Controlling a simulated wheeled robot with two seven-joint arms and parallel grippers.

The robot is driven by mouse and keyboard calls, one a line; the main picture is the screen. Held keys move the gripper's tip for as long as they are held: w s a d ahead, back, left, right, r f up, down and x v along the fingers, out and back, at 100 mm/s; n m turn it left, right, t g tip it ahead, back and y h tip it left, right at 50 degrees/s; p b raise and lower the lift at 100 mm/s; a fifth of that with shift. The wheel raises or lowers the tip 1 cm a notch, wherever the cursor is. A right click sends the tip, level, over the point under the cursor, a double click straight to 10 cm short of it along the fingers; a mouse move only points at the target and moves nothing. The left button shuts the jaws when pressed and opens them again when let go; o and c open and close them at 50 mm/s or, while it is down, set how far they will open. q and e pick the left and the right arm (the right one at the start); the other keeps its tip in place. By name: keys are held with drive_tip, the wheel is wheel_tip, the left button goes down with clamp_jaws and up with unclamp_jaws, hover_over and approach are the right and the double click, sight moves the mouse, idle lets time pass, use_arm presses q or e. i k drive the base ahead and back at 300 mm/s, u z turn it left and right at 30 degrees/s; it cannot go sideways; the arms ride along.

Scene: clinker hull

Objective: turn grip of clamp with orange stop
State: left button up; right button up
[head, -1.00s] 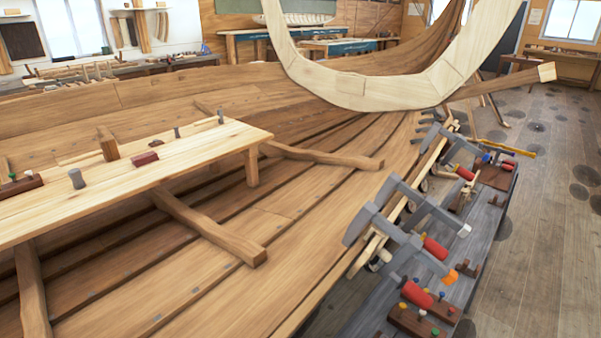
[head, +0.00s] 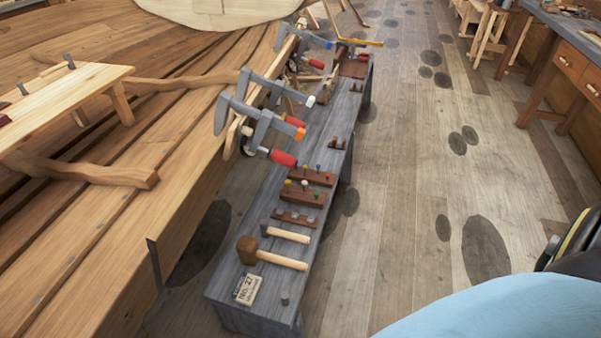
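The clamp with the orange stop (head: 264,127) is the nearest of several grey bar clamps along the hull's plank edge. Its orange stop (head: 300,133) sits at the outer end of the bar. A red grip (head: 284,158) below the stop appears to belong to this clamp and hangs over the grey bench. Just behind it is a similar clamp with a white stop (head: 310,101) and its own red grip (head: 294,121). Neither of my grippers is in view.
The narrow grey bench (head: 225,287) runs beside the hull (head: 120,215). It carries a mallet (head: 275,255), a hammer (head: 286,235), peg racks (head: 305,195) and a label card (head: 248,289). The plank floor (head: 400,200) to its right is clear. A workbench (head: 560,60) stands at far right.

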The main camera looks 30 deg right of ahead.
sight(283, 159)
drive_tip(key=u, duration=2)
drive_tip(key=k, duration=1.15)
drive_tip(key=z, duration=2.15)
